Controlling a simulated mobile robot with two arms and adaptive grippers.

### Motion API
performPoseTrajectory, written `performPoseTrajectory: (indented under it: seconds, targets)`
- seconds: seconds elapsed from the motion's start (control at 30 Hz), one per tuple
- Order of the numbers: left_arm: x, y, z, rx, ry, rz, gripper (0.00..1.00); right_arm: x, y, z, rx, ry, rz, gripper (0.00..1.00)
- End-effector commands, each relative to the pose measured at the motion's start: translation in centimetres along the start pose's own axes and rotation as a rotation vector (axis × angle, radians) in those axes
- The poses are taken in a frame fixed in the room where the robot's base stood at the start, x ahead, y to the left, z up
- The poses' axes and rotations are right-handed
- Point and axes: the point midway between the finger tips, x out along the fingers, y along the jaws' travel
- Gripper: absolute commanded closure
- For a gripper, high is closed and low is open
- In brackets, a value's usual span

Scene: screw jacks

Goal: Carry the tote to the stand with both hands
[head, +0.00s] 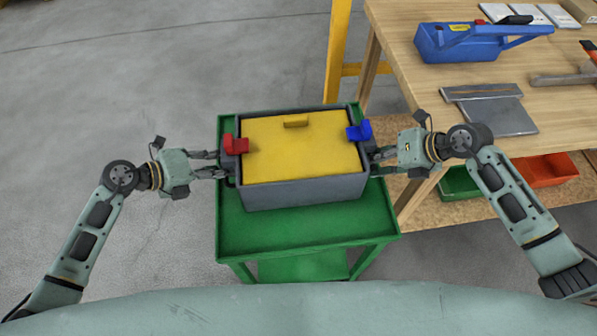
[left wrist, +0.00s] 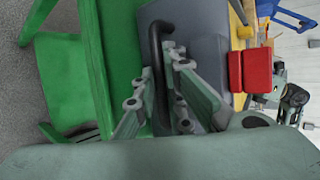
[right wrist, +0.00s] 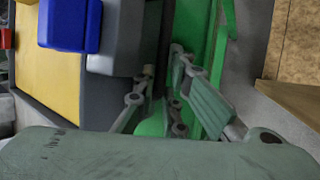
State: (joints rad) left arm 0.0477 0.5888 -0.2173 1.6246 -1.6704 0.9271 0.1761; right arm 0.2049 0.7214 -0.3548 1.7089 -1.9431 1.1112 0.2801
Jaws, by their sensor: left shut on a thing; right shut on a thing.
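The grey tote (head: 306,193) has a yellow lid panel (head: 300,150), with a red latch (head: 236,145) on its left and a blue latch (head: 359,131) on its right. It is on or just above the green stand (head: 300,234); I cannot tell if it touches. My left gripper (head: 218,165) is shut on the tote's left side handle, a dark bar (left wrist: 157,70) in the left wrist view. My right gripper (head: 378,162) is shut at the tote's right side; its handle is mostly hidden there. The blue latch also shows in the right wrist view (right wrist: 70,25).
A wooden workbench (head: 412,88) stands close on the right, with a blue toolbox (head: 457,42) and tools on top. Green (head: 460,184) and orange (head: 547,171) bins sit on its lower shelf. A yellow post (head: 338,50) stands behind. The floor at left is clear.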

Motion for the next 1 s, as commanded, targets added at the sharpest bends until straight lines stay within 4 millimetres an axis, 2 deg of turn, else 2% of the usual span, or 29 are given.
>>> performPoseTrajectory:
  seconds: [0.03,0.1,0.13,0.33,0.67,0.77,1.0]
  targets:
    - [0.0,-0.3,0.6,0.004,-0.015,-0.012,1.00,0.0,0.2,0.4,-0.009,-0.013,0.007,1.00]
    - [0.1,-0.1,0.6,0.004,-0.015,-0.012,1.00,0.2,0.0,0.3,-0.009,-0.013,0.007,1.00]
    - [0.3,0.6,0.1,-0.001,-0.006,0.000,0.89,0.6,-0.5,-0.3,-0.005,0.001,-0.001,0.89]
    - [0.2,0.4,0.0,-0.001,-0.003,0.000,0.72,0.4,-0.3,-0.2,-0.003,0.000,-0.001,0.71]
    - [0.1,0.3,0.0,0.001,-0.004,-0.003,0.71,0.4,-0.3,-0.2,-0.001,0.000,0.000,0.71]
    - [-0.8,0.4,0.1,0.001,-0.004,0.000,0.71,0.4,-0.3,-0.2,-0.001,0.000,0.000,0.71]
    - [-5.6,0.6,-0.1,0.001,-0.001,0.005,0.71,0.4,-0.3,-0.2,0.000,0.000,0.000,0.71]
